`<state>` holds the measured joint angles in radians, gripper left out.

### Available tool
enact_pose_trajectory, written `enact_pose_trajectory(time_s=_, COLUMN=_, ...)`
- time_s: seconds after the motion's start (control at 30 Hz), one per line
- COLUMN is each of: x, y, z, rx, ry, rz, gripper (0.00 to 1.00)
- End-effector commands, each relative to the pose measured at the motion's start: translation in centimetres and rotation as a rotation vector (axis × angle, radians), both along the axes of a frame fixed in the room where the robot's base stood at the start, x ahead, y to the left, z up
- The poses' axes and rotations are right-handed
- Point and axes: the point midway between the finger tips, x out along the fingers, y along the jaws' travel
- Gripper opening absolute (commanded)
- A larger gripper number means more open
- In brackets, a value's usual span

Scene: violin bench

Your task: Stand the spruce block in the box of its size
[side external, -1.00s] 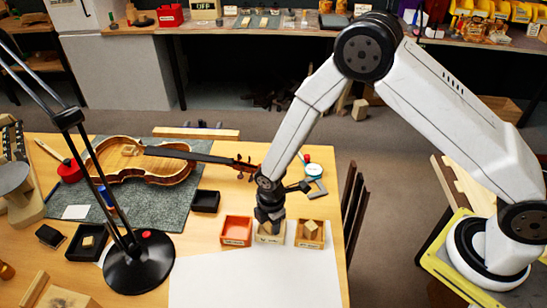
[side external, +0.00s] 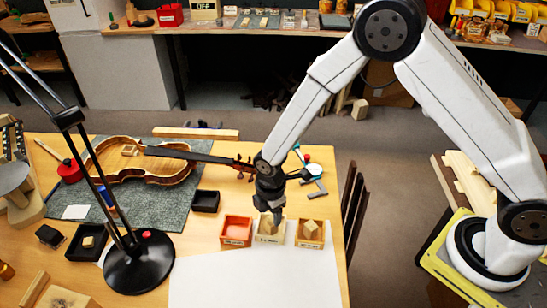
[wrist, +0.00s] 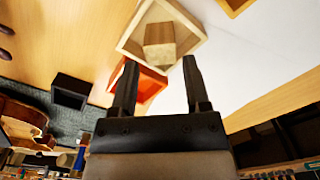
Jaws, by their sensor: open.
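A pale wooden block (side external: 270,227) stands in the pale middle box (side external: 262,241) of a row of three. In the wrist view the block (wrist: 159,42) is inside the walls of this box (wrist: 128,42), beyond my fingertips. My gripper (side external: 277,217) is just above the middle box. It also shows in the wrist view (wrist: 160,68), with its fingers apart and nothing between them. The right wooden box (side external: 318,243) holds another pale block (side external: 311,228). The red-orange left box (side external: 236,242) looks empty. The box labels are too small to read.
A white sheet (side external: 255,280) covers the bench in front of the boxes. A black tray (side external: 205,201) stands behind left. A violin (side external: 150,172) lies on a grey mat (side external: 190,205). A black lamp (side external: 138,265) stands at left.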

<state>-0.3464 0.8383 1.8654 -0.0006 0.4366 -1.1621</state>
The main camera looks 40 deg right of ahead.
Motion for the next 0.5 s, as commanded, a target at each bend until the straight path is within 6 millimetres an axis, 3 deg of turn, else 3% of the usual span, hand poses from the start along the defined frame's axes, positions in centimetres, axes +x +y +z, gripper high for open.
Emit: enact_pose_trajectory(time_s=0.5, x=0.0, y=0.0, z=6.6, rx=0.0, ry=-0.001, rz=0.0, gripper=0.6)
